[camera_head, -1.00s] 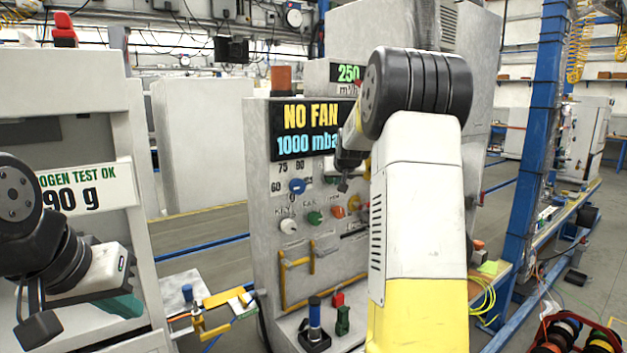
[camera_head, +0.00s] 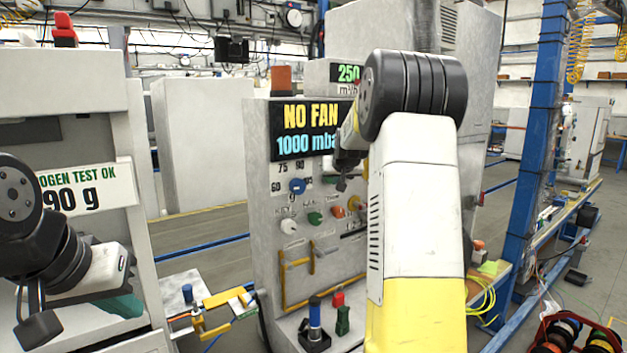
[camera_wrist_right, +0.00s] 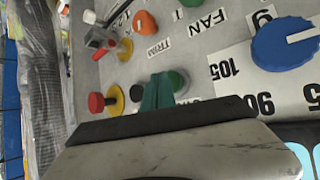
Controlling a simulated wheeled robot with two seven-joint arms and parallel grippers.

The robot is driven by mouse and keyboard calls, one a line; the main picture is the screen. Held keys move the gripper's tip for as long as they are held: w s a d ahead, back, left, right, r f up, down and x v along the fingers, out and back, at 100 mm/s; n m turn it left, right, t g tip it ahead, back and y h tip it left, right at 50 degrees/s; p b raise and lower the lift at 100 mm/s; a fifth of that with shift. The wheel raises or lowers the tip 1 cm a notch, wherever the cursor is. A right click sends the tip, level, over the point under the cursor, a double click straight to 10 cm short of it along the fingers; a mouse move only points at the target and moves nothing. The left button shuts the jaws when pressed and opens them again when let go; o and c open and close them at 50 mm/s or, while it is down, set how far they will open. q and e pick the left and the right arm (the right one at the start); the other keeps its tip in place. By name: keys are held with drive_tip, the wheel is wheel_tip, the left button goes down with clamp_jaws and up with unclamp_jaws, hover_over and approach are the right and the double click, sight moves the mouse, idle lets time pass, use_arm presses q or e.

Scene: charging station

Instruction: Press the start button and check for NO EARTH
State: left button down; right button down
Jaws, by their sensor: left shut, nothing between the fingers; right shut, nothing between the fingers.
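The grey control panel (camera_head: 262,262) has a display (camera_head: 303,130) reading "NO FAN" and "1000 mba", cut off by my right arm. My right gripper (camera_head: 342,186) is shut and empty in front of the panel's controls. In the right wrist view its teal fingertips (camera_wrist_right: 160,88) are together, beside and partly over a round green button (camera_wrist_right: 179,80). I cannot tell whether they touch it, and no start label is readable. A red button (camera_wrist_right: 96,103) on a yellow base sits to the left. My left gripper (camera_head: 38,327) is shut and empty at the lower left.
The panel carries a blue knob (camera_head: 297,186), a white knob (camera_head: 289,227), a green knob (camera_head: 315,218) and an orange knob (camera_wrist_right: 146,22). Yellow handles (camera_head: 298,262) stick out below. A machine (camera_head: 60,90) with a "TEST OK" sign stands at the left.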

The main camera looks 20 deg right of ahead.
drive_tip(key=shift+w+a, duration=0.2)
drive_tip(key=shift+w, duration=0.35)
idle(0.7)
drive_tip(key=shift+s+d, duration=0.1)
drive_tip(key=shift+s, duration=0.1)
drive_tip(key=shift+s+d, duration=0.2)
drive_tip(key=shift+s, duration=0.45)
drive_tip(key=s, duration=0.1)
drive_tip(key=s+d, duration=0.1)
drive_tip(key=s, duration=0.2)
drive_tip(key=shift+s+d, duration=0.35)
drive_tip(key=shift+s, duration=0.05)
drive_tip(key=shift+a, duration=0.1)
idle(0.5)
